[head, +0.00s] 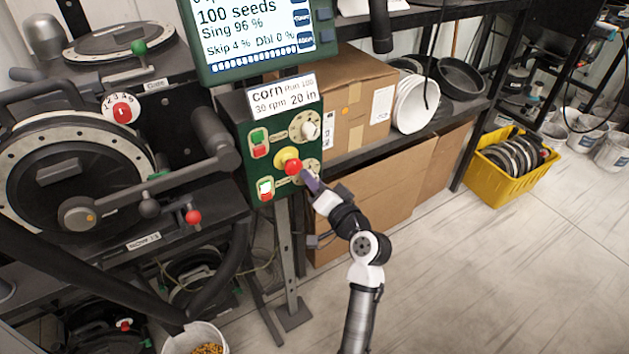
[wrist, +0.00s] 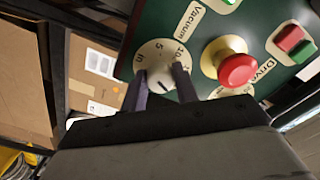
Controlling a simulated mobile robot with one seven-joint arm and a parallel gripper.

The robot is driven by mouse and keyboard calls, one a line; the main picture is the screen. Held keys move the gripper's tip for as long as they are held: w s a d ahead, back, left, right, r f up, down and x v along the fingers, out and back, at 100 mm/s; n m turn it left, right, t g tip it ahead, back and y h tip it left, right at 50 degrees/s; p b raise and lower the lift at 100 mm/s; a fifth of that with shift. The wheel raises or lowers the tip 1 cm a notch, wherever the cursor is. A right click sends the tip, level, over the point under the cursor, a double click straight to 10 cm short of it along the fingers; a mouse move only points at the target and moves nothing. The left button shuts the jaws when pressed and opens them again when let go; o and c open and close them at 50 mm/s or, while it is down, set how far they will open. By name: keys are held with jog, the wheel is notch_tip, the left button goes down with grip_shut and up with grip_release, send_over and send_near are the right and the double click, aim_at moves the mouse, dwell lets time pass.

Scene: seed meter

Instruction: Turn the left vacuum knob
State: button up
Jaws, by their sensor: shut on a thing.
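The green control panel (head: 250,150) has two pale dials on its right side. The lower dial (head: 313,164) is partly hidden by my gripper (head: 309,180) in the head view. In the wrist view a dial (wrist: 150,52) marked 5, 10 and "in" lies beside a "Vacuum" label. Its white knob (wrist: 160,79) sits between the two fingers of my gripper (wrist: 163,86), which is shut on it. A dark mark shows on the knob's near side.
A red stop button on a yellow collar (head: 287,159) stands out close beside my gripper. The upper dial's white knob (head: 308,130) is just above. A cardboard box (head: 350,95) stands on the shelf at right.

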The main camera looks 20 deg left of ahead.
jog(key=o, duration=1)
jog(key=shift+c, duration=0.2)
jog(key=b+v, duration=0.4)
jog(key=v, duration=0.9)
jog(key=shift+s+d, duration=0.25)
jog(key=shift+d, duration=0.05)
jog(key=shift+d, duration=0.1)
